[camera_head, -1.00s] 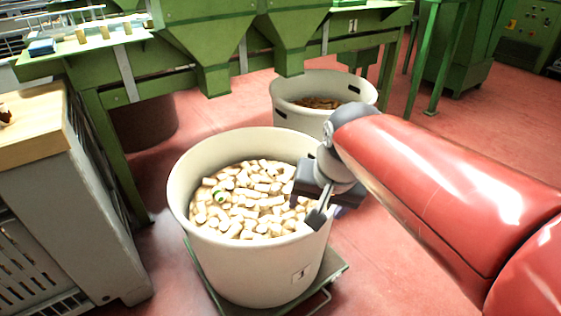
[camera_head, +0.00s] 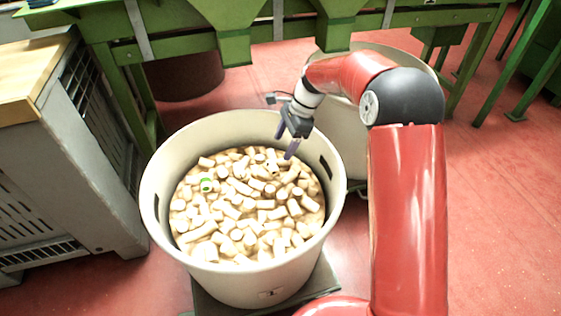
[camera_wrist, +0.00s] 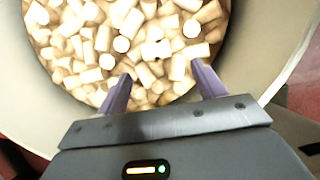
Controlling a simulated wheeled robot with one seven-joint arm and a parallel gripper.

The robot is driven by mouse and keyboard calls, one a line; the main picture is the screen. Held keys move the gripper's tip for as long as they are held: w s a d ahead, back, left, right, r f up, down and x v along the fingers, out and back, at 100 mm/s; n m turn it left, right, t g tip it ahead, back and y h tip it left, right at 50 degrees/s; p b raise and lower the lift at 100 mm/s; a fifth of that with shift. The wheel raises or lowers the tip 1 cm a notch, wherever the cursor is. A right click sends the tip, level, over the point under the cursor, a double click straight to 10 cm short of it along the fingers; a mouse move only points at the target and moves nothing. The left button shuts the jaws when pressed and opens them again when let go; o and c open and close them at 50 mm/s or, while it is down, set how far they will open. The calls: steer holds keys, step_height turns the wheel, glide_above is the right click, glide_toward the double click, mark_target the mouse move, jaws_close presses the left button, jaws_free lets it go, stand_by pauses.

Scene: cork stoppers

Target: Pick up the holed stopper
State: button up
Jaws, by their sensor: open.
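Many pale cork stoppers (camera_head: 235,205) fill the lower part of a round cream bin (camera_head: 160,237). One stopper with a green mark (camera_head: 206,185) lies at the upper left of the pile in the head view; I cannot tell whether it has a hole. I see no green mark in the wrist view. My gripper (camera_head: 286,142) is above the bin's far right side, pointing down, open and empty. In the wrist view its two purple fingers (camera_wrist: 161,72) stand apart over the edge of the pile, near the bin's inner wall.
The bin's high rim surrounds the stoppers. A second cream bin (camera_head: 340,135) stands behind it, partly hidden by my arm. A green machine frame (camera_head: 180,42) is at the back. A grey crate (camera_head: 60,170) with a wooden top stands at left.

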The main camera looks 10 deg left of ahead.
mark_target(273, 164)
steer(key=x, duration=0.4)
steer(key=s+x, duration=0.1)
steer(key=x, duration=0.2)
steer(key=shift+a, duration=0.2)
steer(key=shift+w, duration=0.1)
steer(key=shift+c, duration=0.3)
steer(key=c, duration=1)
